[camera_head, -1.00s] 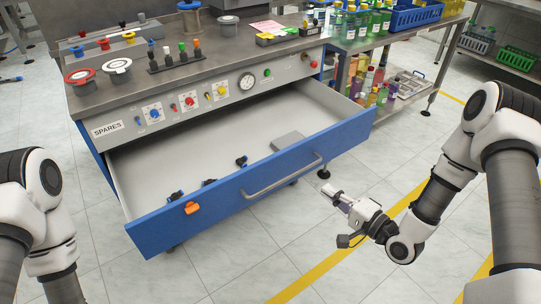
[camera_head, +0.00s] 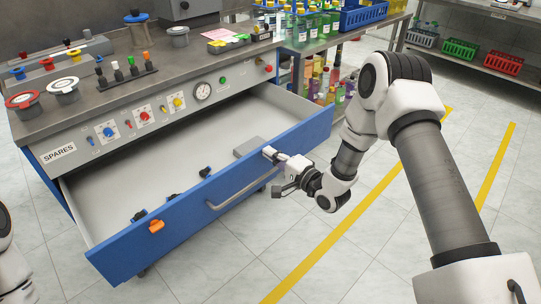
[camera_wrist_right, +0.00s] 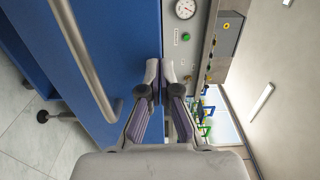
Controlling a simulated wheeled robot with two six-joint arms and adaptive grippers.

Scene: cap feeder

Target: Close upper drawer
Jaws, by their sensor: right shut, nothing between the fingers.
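My right gripper (camera_head: 268,152) is shut and empty, at the top edge of the drawer front, right of the handle. In the right wrist view its closed fingertips (camera_wrist_right: 152,68) are against or just in front of the blue front (camera_wrist_right: 120,30), with the handle (camera_wrist_right: 88,65) to the left; contact is unclear. My left gripper is out of view.
The workbench top (camera_head: 130,88) holds jars, a rack of coloured-cap pieces and a tray. A panel with knobs and a gauge (camera_head: 202,91) sits above the drawer. A shelf with bottles and a blue crate (camera_head: 362,16) stands behind. The floor in front is clear.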

